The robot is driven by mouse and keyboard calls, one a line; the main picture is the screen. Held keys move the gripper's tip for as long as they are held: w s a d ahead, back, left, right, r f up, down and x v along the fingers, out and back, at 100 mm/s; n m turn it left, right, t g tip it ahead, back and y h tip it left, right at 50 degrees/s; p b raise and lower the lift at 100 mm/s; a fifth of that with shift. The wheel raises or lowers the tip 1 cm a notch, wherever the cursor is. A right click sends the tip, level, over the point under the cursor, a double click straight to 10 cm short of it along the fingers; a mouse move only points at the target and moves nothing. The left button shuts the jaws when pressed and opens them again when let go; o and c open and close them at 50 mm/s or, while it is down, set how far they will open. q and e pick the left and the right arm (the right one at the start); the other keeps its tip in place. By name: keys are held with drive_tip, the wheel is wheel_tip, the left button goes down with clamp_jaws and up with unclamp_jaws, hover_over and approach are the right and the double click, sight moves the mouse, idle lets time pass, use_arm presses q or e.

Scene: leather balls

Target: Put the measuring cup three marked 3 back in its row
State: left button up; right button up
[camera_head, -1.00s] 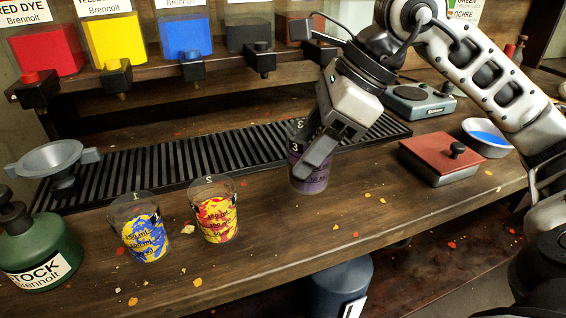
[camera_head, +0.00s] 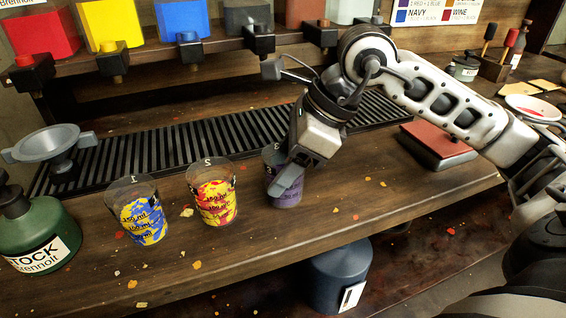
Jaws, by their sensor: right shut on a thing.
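The measuring cup three (camera_head: 288,197) holds something purple and stands upright at the bench, right of the other two cups. Cup 1 (camera_head: 143,222), with blue and yellow contents, stands further left. The three cups form a rough line with gaps between them. I cannot tell whether cup three touches the wood. My left gripper is out of view.
A black slatted drain grate (camera_head: 190,152) lies behind the cups. A green stock bottle (camera_head: 40,235) and a grey funnel (camera_head: 48,143) are at the left. A red-lidded box (camera_head: 437,143) is at the right. Bare bench lies in front of the cups.

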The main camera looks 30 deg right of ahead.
drive_tip(key=o, duration=1.1)
drive_tip(key=shift+f, duration=0.1)
drive_tip(key=shift+o, duration=0.2)
drive_tip(key=shift+r, duration=0.25)
drive_tip(key=shift+d+r, duration=0.25)
drive_tip(key=shift+r, duration=0.05)
drive_tip(key=p+v, duration=0.1)
drive_tip(key=v, duration=1)
drive_tip(key=shift+s, duration=0.1)
